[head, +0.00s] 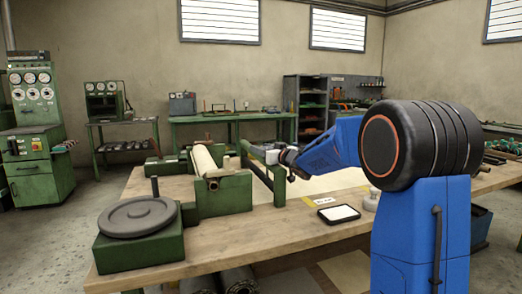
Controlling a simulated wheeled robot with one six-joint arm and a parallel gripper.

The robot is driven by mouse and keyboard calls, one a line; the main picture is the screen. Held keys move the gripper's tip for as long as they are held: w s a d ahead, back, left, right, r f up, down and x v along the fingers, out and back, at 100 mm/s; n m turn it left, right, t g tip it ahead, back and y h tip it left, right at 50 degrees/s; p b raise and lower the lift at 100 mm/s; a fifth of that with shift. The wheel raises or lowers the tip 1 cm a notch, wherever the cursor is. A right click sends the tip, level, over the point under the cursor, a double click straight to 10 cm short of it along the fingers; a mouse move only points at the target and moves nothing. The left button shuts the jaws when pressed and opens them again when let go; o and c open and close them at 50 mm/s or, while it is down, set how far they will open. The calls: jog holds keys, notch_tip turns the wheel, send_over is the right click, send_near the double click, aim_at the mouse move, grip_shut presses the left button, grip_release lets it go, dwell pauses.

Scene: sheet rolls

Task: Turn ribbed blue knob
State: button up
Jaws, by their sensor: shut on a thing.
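My gripper (273,157) is small in the head view, at the end of my blue arm. It is over the workbench, close to the green frame (279,185) to the right of the pale roll. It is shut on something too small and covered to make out. I cannot pick out the ribbed blue knob anywhere; it may be hidden at the gripper or behind my arm.
The wooden workbench (265,226) carries a pale roll (205,163) on green supports. A grey disc (137,216) on a green base is at its front left. A white-faced tablet (338,213) lies on the right. Green benches stand behind, with clear floor between.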

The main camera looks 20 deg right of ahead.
dwell(0.3)
jog(key=o, duration=1.1)
jog(key=shift+c, duration=0.2)
jog(key=v, duration=1.7)
jog(key=shift+s, duration=0.25)
jog(key=shift+f, duration=0.1)
